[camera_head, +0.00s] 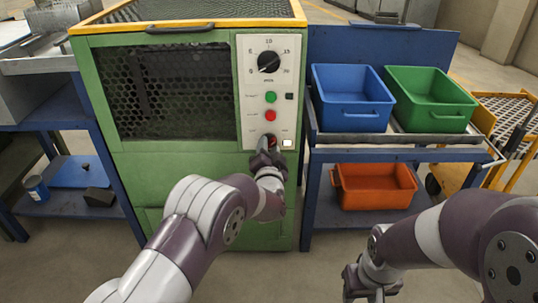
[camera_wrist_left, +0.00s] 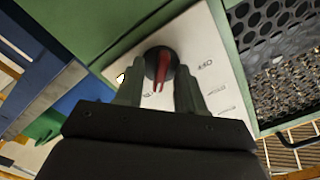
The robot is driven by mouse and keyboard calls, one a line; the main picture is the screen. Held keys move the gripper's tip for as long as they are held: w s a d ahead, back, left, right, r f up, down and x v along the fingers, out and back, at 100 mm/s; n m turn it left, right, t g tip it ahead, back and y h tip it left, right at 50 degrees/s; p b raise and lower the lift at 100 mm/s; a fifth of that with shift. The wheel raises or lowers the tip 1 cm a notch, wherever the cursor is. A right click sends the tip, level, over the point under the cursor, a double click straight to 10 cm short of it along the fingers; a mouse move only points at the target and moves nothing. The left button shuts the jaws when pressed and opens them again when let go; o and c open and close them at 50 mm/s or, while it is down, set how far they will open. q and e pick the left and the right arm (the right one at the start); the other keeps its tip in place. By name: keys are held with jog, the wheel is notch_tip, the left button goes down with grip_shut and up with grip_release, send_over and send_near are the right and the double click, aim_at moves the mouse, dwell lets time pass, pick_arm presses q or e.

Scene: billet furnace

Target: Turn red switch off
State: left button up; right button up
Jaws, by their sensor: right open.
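The red switch (camera_head: 271,140) is a red rotary handle on a dark round base, low on the white control panel (camera_head: 252,68) of the green furnace. In the left wrist view the red switch (camera_wrist_left: 160,69) stands between the two fingers of my left gripper (camera_wrist_left: 159,80). The fingers are apart on either side of it, with gaps showing beside the red handle. In the head view my left gripper (camera_head: 268,152) is at the panel's lower part and partly hides the switch. My right gripper (camera_head: 371,285) is open and empty at the bottom, away from the panel.
The panel also has a black dial (camera_head: 268,62), a green button (camera_head: 270,97) and a red button (camera_head: 270,115). A blue bin (camera_head: 350,100) and a green bin (camera_head: 430,100) stand on the rack at right, with an orange bin (camera_head: 375,187) below.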

pick_arm(q)
jog(key=shift+w, duration=0.3)
jog(key=shift+r, duration=0.1)
grip_shut()
jog(key=n+p, duration=0.1)
jog(key=n, duration=0.5)
jog(key=shift+n, duration=0.4)
jog(key=n, duration=0.5)
jog(key=n+b, duration=0.1)
jog(key=n, duration=0.5)
